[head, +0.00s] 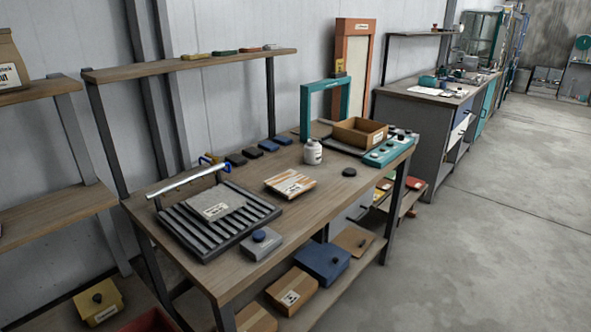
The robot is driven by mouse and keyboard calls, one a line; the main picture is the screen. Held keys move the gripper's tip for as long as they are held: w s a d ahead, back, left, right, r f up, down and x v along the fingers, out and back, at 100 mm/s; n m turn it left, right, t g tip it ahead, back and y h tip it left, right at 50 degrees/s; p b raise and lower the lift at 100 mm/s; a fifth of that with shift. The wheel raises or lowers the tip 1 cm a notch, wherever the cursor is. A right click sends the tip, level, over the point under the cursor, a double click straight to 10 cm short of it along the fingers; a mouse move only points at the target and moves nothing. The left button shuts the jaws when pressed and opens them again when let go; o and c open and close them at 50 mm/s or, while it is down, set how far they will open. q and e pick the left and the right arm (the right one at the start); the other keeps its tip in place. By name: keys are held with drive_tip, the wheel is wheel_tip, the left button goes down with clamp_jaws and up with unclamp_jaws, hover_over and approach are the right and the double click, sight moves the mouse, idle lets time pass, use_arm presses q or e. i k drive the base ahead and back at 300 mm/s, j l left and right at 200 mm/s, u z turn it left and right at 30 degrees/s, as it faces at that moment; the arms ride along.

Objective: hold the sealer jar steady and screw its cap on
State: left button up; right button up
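A white jar (313,154) with a small label stands upright on the wooden workbench (325,194), right of its middle. It looks like the sealer jar; the label is too small to read. A dark round disc (349,172), perhaps the cap, lies flat on the bench to the right of the jar and apart from it. Neither of my grippers shows in the head view, and nothing is touching the jar.
A ribbed dark tray (219,234) with a grey block and metal bar fills the bench's left part. A cardboard box (360,132) and teal panel (389,151) stand right. Bare wood surrounds the disc.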

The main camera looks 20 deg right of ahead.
sight(313, 150)
drive_tip(key=i+l+u, duration=0.15)
drive_tip(key=l+u, duration=1.25)
drive_tip(key=l, duration=0.55)
drive_tip(key=l+u, duration=0.1)
drive_tip(key=l, duration=0.45)
drive_tip(key=k+l+u, duration=0.1)
drive_tip(key=l, duration=0.45)
drive_tip(key=k+l, duration=0.1)
drive_tip(key=l, duration=0.4)
drive_tip(key=k+l, duration=0.1)
drive_tip(key=l, duration=0.4)
drive_tip(key=k+l, duration=0.1)
drive_tip(key=l, duration=0.4)
drive_tip(key=k+l, duration=0.1)
drive_tip(key=l, duration=0.4)
